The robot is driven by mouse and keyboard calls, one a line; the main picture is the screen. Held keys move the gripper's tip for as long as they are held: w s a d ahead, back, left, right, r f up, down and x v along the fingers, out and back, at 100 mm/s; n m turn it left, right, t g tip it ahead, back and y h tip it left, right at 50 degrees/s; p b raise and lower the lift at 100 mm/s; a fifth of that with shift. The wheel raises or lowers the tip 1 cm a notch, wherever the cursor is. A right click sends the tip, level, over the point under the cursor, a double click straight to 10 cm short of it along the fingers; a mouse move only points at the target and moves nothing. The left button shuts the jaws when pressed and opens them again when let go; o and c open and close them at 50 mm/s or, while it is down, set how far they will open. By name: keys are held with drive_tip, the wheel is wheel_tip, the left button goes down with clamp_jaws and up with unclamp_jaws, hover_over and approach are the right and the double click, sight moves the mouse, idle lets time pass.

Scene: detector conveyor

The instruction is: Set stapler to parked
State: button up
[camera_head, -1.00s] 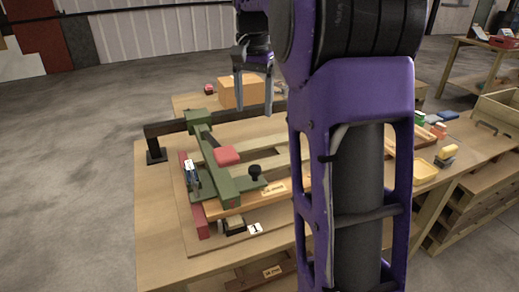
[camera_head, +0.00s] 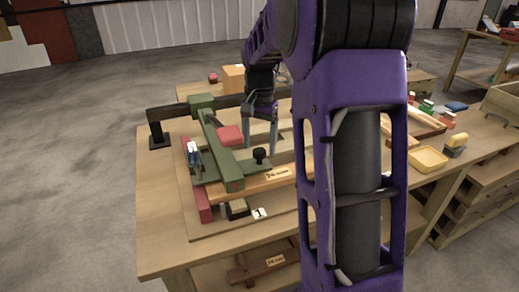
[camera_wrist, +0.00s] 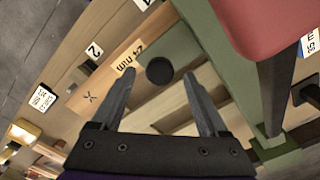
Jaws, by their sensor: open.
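A green slide-like fixture (camera_head: 221,160) with a red block (camera_head: 230,135) on it stands on the wooden board; I cannot tell if this is the stapler. A black round knob (camera_head: 259,153) stands at its right front side, beside a wooden strip labelled "24 mm" (camera_head: 277,173). My gripper (camera_head: 261,148) is open and points down near the knob. In the wrist view the knob (camera_wrist: 159,70) lies between the fingertips of my gripper (camera_wrist: 157,74), apart from both fingers. The red block (camera_wrist: 268,22) and green fixture (camera_wrist: 224,42) fill the upper right there.
A dark rail (camera_head: 165,114) runs behind the fixture. A cardboard box (camera_head: 233,79) stands at the back. A yellow tray (camera_head: 429,158) and small coloured parts lie at the right. My arm hides the table's middle. The left front tabletop (camera_head: 160,215) is bare.

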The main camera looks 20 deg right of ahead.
drive_tip(key=shift+f, duration=0.6)
clamp_jaws()
idle(1.1)
